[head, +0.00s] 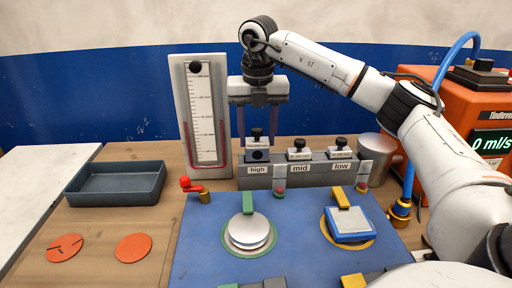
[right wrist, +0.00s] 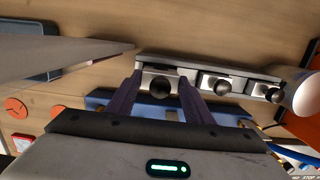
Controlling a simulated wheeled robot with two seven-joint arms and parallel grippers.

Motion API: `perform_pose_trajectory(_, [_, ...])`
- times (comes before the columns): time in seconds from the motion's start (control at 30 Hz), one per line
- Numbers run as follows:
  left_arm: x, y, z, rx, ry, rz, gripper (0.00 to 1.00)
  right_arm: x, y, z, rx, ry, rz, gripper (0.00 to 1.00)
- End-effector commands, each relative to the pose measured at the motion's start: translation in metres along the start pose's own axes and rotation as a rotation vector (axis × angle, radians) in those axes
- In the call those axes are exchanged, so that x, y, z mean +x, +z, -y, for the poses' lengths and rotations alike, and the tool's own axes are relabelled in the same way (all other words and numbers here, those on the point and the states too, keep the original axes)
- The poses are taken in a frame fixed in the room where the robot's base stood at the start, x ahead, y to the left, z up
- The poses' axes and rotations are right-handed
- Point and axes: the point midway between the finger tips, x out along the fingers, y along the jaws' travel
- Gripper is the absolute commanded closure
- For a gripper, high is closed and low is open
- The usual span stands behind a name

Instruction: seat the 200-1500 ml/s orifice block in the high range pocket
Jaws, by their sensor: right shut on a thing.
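The block rack (head: 318,174) stands at the back of the table with pockets labelled high, mid and low. My right gripper (head: 257,138) is above the high pocket, its two purple fingers shut on an orifice block (head: 257,154) with a black knob. This block stands higher than its neighbours, with its front face and dark hole showing above the high label. I cannot read its small label. It also shows between the fingers in the right wrist view (right wrist: 161,87). Blocks with black knobs sit in the mid pocket (head: 300,154) and the low pocket (head: 340,152). My left gripper is not in view.
A white gauge board (head: 203,115) stands close left of the rack. A metal cylinder (head: 378,155) and an orange flow meter (head: 455,80) stand right. A blue mat (head: 200,245) with round and square plates lies in front. A dark empty tray (head: 115,184) is left.

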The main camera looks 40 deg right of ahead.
Motion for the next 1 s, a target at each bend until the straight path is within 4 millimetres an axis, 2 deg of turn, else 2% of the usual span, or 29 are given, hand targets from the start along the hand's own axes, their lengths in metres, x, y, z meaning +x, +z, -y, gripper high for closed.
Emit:
perform_pose_trajectory(0.23, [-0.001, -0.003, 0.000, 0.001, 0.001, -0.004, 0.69, 0.032, -0.004, 0.001, 0.000, -0.001, -0.001, 0.83])
perform_pose_trajectory(0.6, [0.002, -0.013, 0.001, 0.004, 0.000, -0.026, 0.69, 0.038, -0.005, 0.000, 0.000, 0.001, 0.000, 0.83])
perform_pose_trajectory(0.63, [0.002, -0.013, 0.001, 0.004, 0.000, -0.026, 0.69, 0.038, -0.005, 0.000, 0.000, 0.000, -0.001, 0.52])
perform_pose_trajectory(0.73, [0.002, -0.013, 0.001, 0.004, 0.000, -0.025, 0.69, 0.038, -0.005, 0.000, 0.000, 0.000, -0.001, 0.35])
perform_pose_trajectory(1.0, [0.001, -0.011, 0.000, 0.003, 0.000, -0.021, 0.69, 0.037, -0.005, 0.000, 0.000, 0.000, -0.001, 0.35])
